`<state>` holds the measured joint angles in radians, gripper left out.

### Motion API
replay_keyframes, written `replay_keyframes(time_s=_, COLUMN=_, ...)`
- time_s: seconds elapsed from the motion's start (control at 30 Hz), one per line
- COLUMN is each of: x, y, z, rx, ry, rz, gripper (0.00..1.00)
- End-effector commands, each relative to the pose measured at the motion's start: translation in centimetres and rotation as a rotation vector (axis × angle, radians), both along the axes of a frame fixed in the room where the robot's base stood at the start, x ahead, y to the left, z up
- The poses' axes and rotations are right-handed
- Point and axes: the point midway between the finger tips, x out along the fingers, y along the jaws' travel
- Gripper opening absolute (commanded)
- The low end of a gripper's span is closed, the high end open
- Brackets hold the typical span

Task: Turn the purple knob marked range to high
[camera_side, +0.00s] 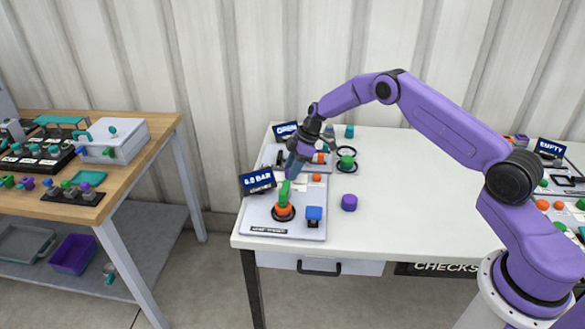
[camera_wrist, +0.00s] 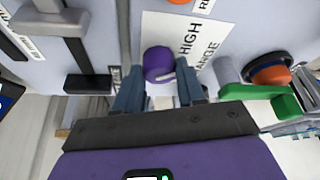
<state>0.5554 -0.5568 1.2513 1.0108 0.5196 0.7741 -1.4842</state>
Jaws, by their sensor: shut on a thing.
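The purple knob (camera_wrist: 157,62) sits on a white label plate in the wrist view. The printed word HIGH stands just right of it, with a partly covered RANGE label beyond. A pale mark shows on the knob's lower right side; its exact setting is unclear. My gripper (camera_wrist: 158,88) is shut on the knob, one finger on each side. In the side view my gripper (camera_side: 293,172) points down at the panel on the table's left part, and the knob is hidden there.
A green lever on an orange hub (camera_wrist: 268,88) is close right of my gripper. A black-handled lever (camera_wrist: 88,82) is at left. In the side view, a 6.0 BAR display (camera_side: 257,181), a blue block (camera_side: 314,215) and a loose purple cylinder (camera_side: 349,202) stand nearby.

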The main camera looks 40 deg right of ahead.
Motion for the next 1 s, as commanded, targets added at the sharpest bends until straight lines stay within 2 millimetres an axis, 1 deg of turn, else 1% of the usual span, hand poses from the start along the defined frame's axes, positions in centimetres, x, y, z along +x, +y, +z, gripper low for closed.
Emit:
replay_keyframes(time_s=0.3, x=0.04, y=0.01, z=-0.01, rx=-0.002, ry=0.000, rz=0.097, gripper=0.09)
replay_keyframes(time_s=0.77, x=0.04, y=-0.02, z=-0.02, rx=-0.002, ry=0.000, rz=0.111, gripper=0.09)
replay_keyframes(time_s=0.8, x=0.04, y=-0.02, z=-0.02, rx=-0.002, ry=-0.001, rz=0.111, gripper=0.46)
replay_keyframes(time_s=0.87, x=0.04, y=-0.02, z=-0.02, rx=-0.002, ry=-0.001, rz=0.111, gripper=0.64)
replay_keyframes(time_s=1.0, x=0.04, y=-0.02, z=-0.02, rx=-0.002, ry=0.000, rz=0.110, gripper=0.64)
